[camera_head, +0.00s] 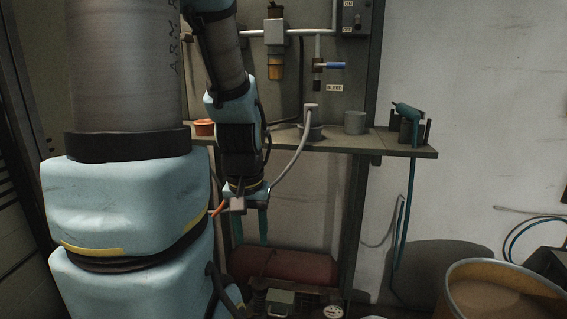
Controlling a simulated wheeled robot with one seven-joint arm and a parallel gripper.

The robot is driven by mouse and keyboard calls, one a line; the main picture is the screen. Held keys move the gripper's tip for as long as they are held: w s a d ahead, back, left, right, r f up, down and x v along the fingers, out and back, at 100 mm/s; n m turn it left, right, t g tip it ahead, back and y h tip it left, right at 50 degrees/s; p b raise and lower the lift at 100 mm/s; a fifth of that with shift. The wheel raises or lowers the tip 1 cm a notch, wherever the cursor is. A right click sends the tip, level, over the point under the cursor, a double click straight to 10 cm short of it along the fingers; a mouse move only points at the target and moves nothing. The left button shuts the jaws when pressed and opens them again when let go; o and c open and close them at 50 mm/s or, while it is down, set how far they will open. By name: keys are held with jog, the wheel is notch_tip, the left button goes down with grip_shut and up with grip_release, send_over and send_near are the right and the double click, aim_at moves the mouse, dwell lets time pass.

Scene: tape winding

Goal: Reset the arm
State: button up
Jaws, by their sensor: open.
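My arm, light blue and grey, hangs down in front of the shelf in the head view. My gripper (250,240) points downward, below the shelf's front edge and above a dark red tank. Its two teal fingers stand apart with nothing seen between them. It is open and touches nothing that I can make out. My large arm links hide much of the left side of the view.
The shelf (350,141) carries an orange round item (204,127), a grey cup (355,122) and a teal air gun (408,112). A pale hose (295,160) hangs near my wrist. The red tank (285,266) is below; a drum (500,290) stands right.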

notch_tip(320, 180, up, 14)
jog(key=p, duration=1.1)
jog(key=shift+p, duration=0.3)
dwell(0.8)
